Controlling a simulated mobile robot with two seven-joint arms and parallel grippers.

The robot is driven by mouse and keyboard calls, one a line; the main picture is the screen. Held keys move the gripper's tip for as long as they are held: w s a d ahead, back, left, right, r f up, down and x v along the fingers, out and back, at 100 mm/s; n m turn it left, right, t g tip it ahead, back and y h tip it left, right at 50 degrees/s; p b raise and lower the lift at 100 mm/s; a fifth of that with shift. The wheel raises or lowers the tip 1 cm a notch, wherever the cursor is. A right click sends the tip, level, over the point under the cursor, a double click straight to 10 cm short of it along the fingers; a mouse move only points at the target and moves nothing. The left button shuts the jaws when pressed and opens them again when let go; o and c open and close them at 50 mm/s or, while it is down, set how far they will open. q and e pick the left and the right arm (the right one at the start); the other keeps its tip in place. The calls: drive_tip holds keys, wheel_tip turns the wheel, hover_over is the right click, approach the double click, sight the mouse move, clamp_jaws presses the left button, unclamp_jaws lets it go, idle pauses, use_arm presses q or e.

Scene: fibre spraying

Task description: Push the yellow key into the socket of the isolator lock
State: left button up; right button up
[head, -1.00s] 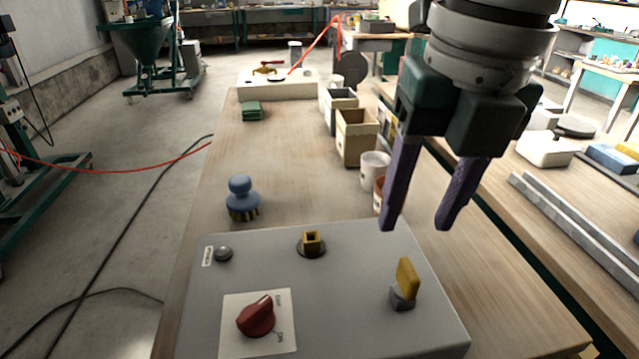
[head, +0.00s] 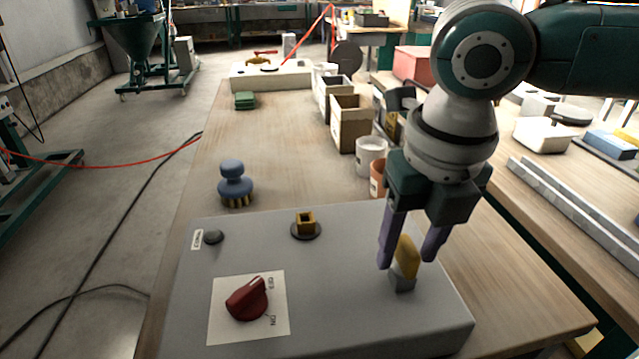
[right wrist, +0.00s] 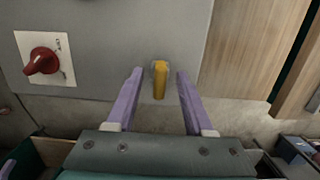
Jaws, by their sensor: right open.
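The yellow key (head: 406,256) stands upright in a small grey holder (head: 402,282) on the right part of the grey isolator box (head: 330,290). The socket (head: 306,222), a square yellow-brown collar on a dark round base, is at the box's back middle. My right gripper (head: 408,262) is open, with its purple fingers on either side of the key. In the right wrist view the key (right wrist: 160,80) lies between the fingertips, with a gap on each side. My left gripper is out of view.
A red rotary switch (head: 247,299) on a white label and a dark button (head: 213,237) are on the box. Behind it are a blue-knobbed brush (head: 235,184), a white cup (head: 371,155) and open bins (head: 350,124).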

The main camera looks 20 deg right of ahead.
clamp_jaws()
idle(0.4)
